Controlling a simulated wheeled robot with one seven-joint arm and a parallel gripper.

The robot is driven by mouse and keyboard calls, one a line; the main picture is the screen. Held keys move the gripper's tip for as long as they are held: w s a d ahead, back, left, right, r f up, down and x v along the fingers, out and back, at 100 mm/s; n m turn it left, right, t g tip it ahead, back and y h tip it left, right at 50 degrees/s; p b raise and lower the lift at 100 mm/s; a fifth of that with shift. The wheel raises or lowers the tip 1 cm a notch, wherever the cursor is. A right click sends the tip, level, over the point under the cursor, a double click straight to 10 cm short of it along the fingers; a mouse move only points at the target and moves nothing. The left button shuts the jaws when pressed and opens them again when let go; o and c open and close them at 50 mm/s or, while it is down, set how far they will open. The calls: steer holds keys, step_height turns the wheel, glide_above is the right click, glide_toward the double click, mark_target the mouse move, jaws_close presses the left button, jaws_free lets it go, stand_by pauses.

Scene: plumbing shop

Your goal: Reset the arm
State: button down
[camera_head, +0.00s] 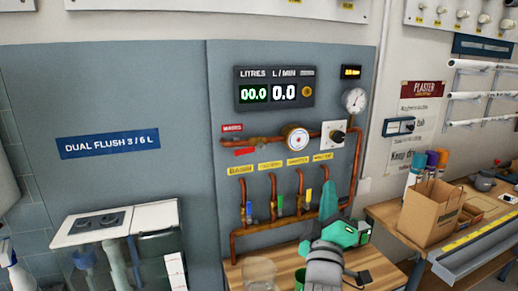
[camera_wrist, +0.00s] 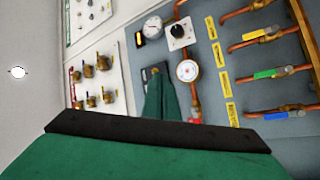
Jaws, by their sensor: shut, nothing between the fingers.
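My gripper (camera_head: 329,188) is green and points upward in the head view, in front of the copper pipework on the grey-blue panel. It looks shut, with nothing held. In the wrist view its green fingers (camera_wrist: 160,98) stand together beyond the dark edge of my gripper's body. From the head view I cannot tell whether the fingers touch the pipes behind them. My forearm's lower part is cut off by the bottom of the head view.
Copper pipes carry several valves (camera_head: 279,204), a gauge (camera_head: 354,101) and a round meter (camera_head: 297,138). A digital display (camera_head: 274,89) hangs above. Below are a wooden bench (camera_head: 388,276) and a clear cup (camera_head: 259,271). A cardboard box (camera_head: 432,214) stands at right, a cistern (camera_head: 120,225) at left.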

steer(key=s+a+f+m+g+y, duration=0.1)
steer(key=s+a+f, duration=0.3)
steer(key=f, duration=0.7)
steer(key=s+a+f+m+g+y, duration=0.1)
steer(key=s+a+f+m, duration=0.3)
steer(key=f, duration=0.7)
steer(key=s+a+f+n+y, duration=0.1)
steer(key=s+a+f, duration=0.1)
steer(key=s+f, duration=0.65)
steer(key=s+a+f+m+g+y, duration=0.2)
steer(key=s+a+f, duration=0.3)
steer(key=s+f, duration=0.65)
steer(key=s+a+f+m+g+y, duration=0.1)
steer(key=s+m, duration=0.1)
steer(key=s, duration=1.4)
steer(key=shift+s+a, duration=0.25)
steer(key=shift+s, duration=0.15)
steer(key=shift+f, duration=0.1)
